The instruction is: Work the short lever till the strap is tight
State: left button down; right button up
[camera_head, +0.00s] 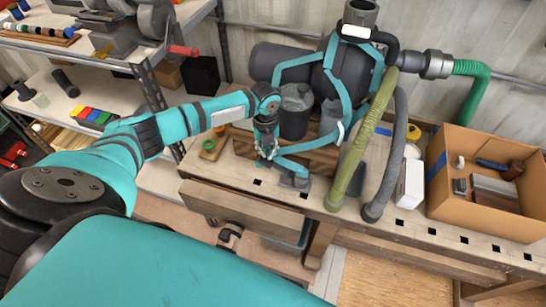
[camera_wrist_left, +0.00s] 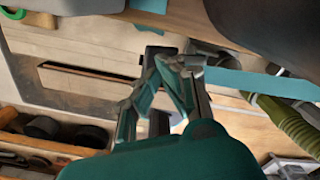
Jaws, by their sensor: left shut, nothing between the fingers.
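A teal strap (camera_head: 345,95) runs over the dark round machine (camera_head: 340,72) on the bench. Its lower end comes down to a small grey fitting (camera_head: 294,180) at the bench's front edge, which looks like the ratchet; I cannot make out the short lever. In the left wrist view the strap (camera_wrist_left: 255,84) runs to the right from behind the fingers. My left gripper (camera_head: 266,150) is shut and empty, just left of the strap's lower end and above the bench's front part. In the left wrist view its fingers (camera_wrist_left: 165,85) cover part of the fitting. My right gripper is not in view.
A green hose (camera_head: 361,140) and a grey hose (camera_head: 388,155) hang right of the strap. A cardboard box (camera_head: 485,215) with loose items and a white box (camera_head: 410,184) stand further right on the bench (camera_head: 345,222). Shelves stand at the left.

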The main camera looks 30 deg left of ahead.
aim_at(267, 161)
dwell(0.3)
pick_arm(q)
jog(key=shift+f+b, duration=2.35)
jog(key=shift+f, duration=1)
notch_tip(267, 161, up, 7)
jog(key=p, duration=0.6)
jog(key=shift+f, duration=0.1)
